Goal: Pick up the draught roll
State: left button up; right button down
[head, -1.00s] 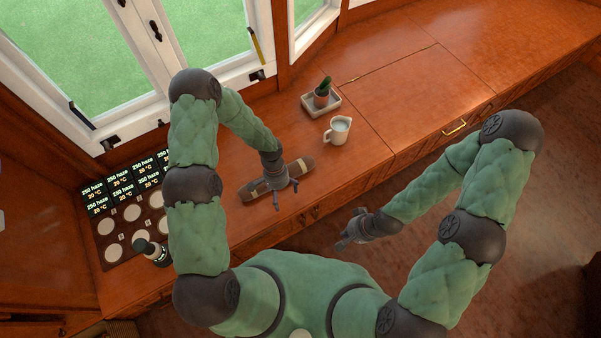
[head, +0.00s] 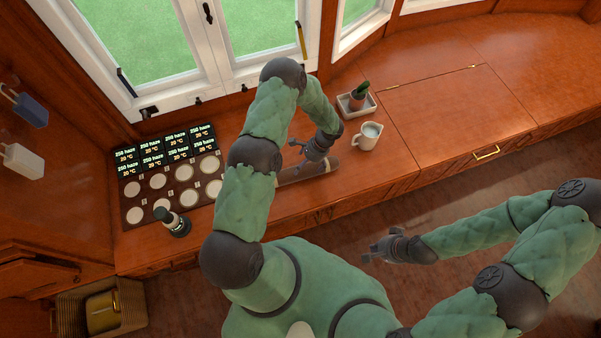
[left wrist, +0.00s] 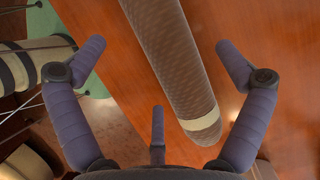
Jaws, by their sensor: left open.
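The draught roll (head: 312,171) is a long brown patterned cylinder with pale bands, lying on the wooden counter; my left arm hides part of it. My left gripper (head: 296,149) is open at the roll's window side in the head view. In the left wrist view the roll (left wrist: 172,58) runs between the spread fingers of my left gripper (left wrist: 160,62), its pale-banded end near the right finger. The fingers are not closed on it. My right gripper (head: 378,252) hangs in front of the counter, away from the roll; its finger opening is unclear.
A white mug (head: 367,137) and a small potted cactus (head: 358,98) in a tray stand right of the roll. To the left are a board with pale discs (head: 184,172) and a dark-and-white bottle-like object (head: 174,222). The counter to the right is clear.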

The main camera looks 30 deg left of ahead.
aim_at(301, 171)
pick_arm(q)
jog(key=x, duration=0.1)
jog(key=b+x, duration=0.1)
jog(key=x, duration=0.3)
jog(key=shift+s+d, duration=0.1)
jog(key=shift+s, duration=0.15)
jog(key=shift+c, duration=0.3)
jog(key=c, duration=1.4)
